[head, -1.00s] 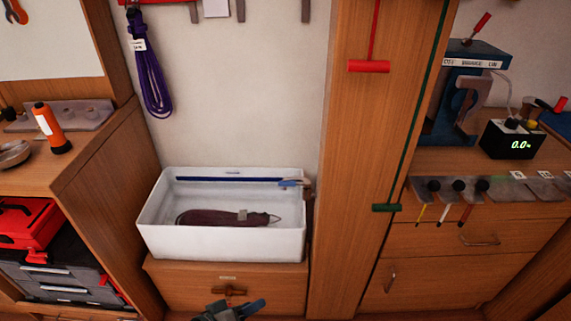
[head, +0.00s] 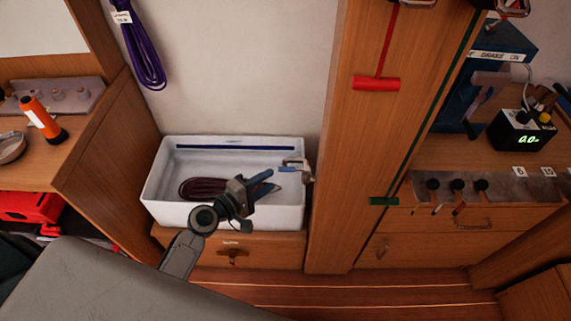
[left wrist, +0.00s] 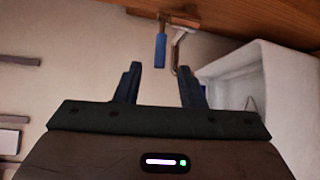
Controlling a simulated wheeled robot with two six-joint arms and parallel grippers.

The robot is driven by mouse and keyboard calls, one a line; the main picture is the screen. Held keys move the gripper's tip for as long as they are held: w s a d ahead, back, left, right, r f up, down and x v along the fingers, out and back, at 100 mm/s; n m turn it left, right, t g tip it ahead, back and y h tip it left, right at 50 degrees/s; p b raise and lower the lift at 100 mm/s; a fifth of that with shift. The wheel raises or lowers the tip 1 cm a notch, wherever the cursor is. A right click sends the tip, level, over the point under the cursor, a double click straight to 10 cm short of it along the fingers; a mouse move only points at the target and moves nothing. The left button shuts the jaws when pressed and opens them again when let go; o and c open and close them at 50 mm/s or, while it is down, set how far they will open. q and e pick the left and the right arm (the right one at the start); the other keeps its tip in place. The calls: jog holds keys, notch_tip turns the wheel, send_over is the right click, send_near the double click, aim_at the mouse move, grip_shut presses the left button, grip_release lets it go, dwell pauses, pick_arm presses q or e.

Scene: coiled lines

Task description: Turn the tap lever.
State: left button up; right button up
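The tap (head: 296,165) is on the right side of the white basin (head: 168,205), by the wooden post. In the left wrist view the metal tap (left wrist: 180,22) has a blue lever (left wrist: 160,50) and a bent spout beside it. My left gripper (head: 270,182) is above the basin, its fingertips pointing right toward the tap. In the left wrist view its two fingers (left wrist: 160,82) are apart with nothing between them, and the blue lever is beyond their tips, not touching. My right gripper is not in view.
A dark coiled line (head: 200,188) lies in the basin, partly hidden by my left gripper. A wooden post (head: 345,150) with a red handle (head: 376,83) and a green handle (head: 384,201) stands right of the tap. A purple coil (head: 145,55) hangs on the wall.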

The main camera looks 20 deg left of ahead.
aim_at(283, 171)
pick_arm(q)
jog(key=p+x, duration=0.1)
jog(key=x, duration=0.6)
jog(key=shift+w+d+f, duration=0.1)
jog(key=shift+w, duration=0.25)
grip_shut()
